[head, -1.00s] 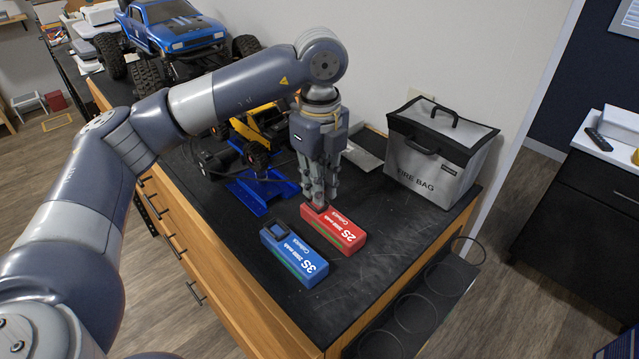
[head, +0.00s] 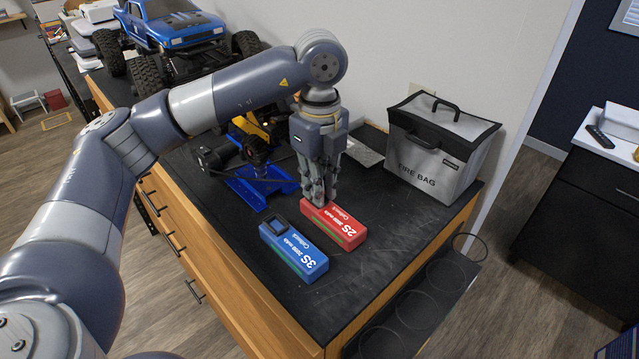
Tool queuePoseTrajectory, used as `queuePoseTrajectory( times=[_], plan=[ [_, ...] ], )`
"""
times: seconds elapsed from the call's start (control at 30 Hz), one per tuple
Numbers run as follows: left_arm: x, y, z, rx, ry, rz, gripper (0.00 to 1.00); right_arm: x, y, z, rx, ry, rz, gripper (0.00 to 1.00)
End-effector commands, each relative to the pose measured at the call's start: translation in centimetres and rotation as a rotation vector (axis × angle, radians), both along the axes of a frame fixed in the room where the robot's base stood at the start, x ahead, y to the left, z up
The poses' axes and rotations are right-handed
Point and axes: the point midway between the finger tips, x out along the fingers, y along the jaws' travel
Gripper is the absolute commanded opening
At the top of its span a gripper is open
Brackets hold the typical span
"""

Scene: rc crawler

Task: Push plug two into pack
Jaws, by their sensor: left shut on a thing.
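The red 2S pack (head: 336,226) lies flat on the black worktop, just in front of my left gripper. My left gripper (head: 321,202) points down with its fingertips close together at the far left end of this pack. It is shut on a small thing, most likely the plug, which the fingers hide. I cannot tell how deep the plug sits in the pack. The blue 3S pack (head: 296,254) lies beside the red pack, nearer to me and to the left, with a black part at its far end. My right gripper is not in view.
A yellow crawler (head: 245,128), partly hidden by my arm, stands by a blue stand (head: 262,186). A blue truck (head: 175,28) stands at the back left. A grey fire bag (head: 436,150) stands at the right. The worktop right of the packs is clear.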

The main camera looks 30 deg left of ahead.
Motion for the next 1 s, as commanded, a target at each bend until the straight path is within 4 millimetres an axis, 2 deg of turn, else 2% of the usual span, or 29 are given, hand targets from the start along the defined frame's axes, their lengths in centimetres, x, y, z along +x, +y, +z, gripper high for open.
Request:
queuePoseTrajectory(
  times=[0.33, 1.0],
  plan=[
    [-0.05, -0.02, 0.89, 0.0, 0.003, 0.0, 0.0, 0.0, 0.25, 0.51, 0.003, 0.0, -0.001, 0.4],
    [-0.04, -0.05, 0.87, 0.0, 0.002, 0.0, 0.0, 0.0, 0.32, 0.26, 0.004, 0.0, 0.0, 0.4]
  ],
)
